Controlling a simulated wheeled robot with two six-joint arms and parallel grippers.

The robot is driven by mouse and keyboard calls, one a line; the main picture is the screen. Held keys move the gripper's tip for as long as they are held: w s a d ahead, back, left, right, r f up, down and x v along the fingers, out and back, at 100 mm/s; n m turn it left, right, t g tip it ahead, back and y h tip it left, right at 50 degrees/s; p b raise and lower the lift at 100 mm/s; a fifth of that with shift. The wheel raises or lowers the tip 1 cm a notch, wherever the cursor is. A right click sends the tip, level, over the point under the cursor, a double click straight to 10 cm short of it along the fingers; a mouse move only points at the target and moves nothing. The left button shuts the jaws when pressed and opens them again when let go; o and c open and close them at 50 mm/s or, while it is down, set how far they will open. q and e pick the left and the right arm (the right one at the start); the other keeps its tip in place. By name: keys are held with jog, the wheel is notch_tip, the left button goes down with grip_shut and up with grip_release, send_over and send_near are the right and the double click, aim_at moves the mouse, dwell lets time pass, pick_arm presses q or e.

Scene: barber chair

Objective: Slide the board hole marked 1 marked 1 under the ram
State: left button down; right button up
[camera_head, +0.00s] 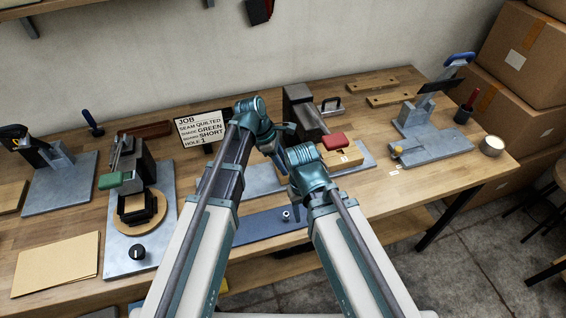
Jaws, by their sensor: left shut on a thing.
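A light wooden board (345,158) lies on the grey base of the middle press (303,108). A tag reading 2 shows near its right end; its left end and the hole marked 1 are hidden behind my arms. My left gripper (283,167) reaches down at the board's left end and is shut on it, though the fingers are partly covered by my right arm. The press has a dark body and a red-handled lever (334,141); the ram's tip is hidden. My right arm's wrist is in front of the board, and its fingertips cannot be made out.
A job card (200,130) reads quilted, green, short, hole 1. A green-handled press (127,178) stands left. A grey fixture (436,145) with a blue-handled lever is right. A blue strip (262,224) lies in front. Wooden boards (367,90) lie behind.

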pick_arm(q)
jog(key=d, duration=0.1)
jog(key=w+d, duration=0.1)
jog(key=d, duration=0.2)
jog(key=shift+w+d, duration=0.25)
jog(key=c, duration=0.8)
grip_release()
jog(key=o, duration=0.3)
jog(key=shift+d, duration=0.1)
jog(key=shift+o, duration=0.2)
jog(key=shift+r, duration=0.1)
pick_arm(e)
jog(key=shift+r, duration=0.1)
pick_arm(q)
jog(key=p+v, duration=1.2)
jog(key=v, duration=0.1)
jog(key=shift+a+r+p, duration=0.2)
jog(key=shift+r+p, duration=0.1)
jog(key=shift+p, duration=0.1)
pick_arm(e)
notch_tip(320, 180, up, 13)
jog(key=shift+f, duration=0.2)
